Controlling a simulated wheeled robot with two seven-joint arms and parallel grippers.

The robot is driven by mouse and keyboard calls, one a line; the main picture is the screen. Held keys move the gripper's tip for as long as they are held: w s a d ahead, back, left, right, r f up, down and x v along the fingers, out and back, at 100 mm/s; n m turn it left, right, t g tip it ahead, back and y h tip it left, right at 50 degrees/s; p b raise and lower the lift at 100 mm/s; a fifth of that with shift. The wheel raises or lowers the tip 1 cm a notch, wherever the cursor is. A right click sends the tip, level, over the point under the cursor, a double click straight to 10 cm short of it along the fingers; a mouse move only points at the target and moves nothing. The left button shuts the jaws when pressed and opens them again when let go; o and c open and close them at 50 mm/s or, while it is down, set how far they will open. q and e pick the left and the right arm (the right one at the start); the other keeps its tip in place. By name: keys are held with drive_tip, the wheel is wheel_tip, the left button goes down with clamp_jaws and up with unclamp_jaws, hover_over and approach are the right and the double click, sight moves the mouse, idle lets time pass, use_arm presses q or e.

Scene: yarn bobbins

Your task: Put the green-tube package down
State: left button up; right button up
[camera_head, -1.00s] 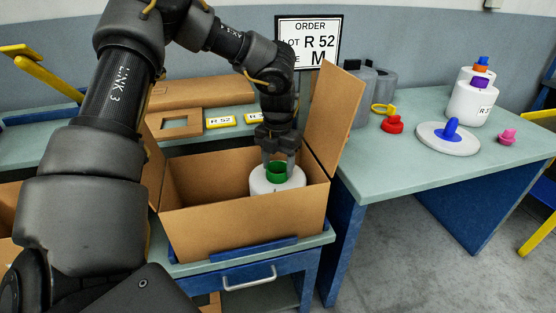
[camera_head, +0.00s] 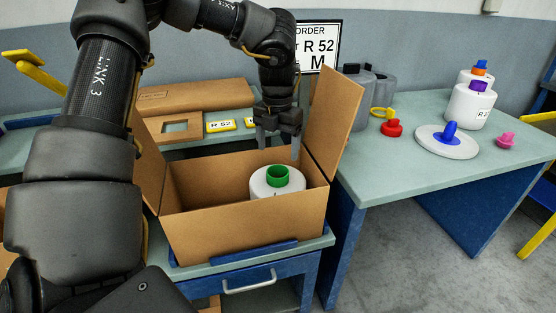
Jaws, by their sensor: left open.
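The green-tube package is a white bobbin (camera_head: 277,188) with a green tube (camera_head: 277,175) on top. It stands upright inside the open cardboard box (camera_head: 240,229), toward the right side, its lower part hidden by the box's front wall. My left gripper (camera_head: 278,150) is above the package, fingers pointing down, open and empty, clear of the green tube. My right gripper is not in view.
The box sits on a small table with a drawer (camera_head: 250,282); its flaps stand up at left and right. An order sign (camera_head: 318,45) stands behind. The right table (camera_head: 400,165) holds a disc with a blue knob (camera_head: 447,140), a red piece (camera_head: 391,128) and white bobbins (camera_head: 470,105).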

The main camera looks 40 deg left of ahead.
use_arm(q)
wheel_tip(320, 180, up, 5)
drive_tip(key=shift+p, duration=0.35)
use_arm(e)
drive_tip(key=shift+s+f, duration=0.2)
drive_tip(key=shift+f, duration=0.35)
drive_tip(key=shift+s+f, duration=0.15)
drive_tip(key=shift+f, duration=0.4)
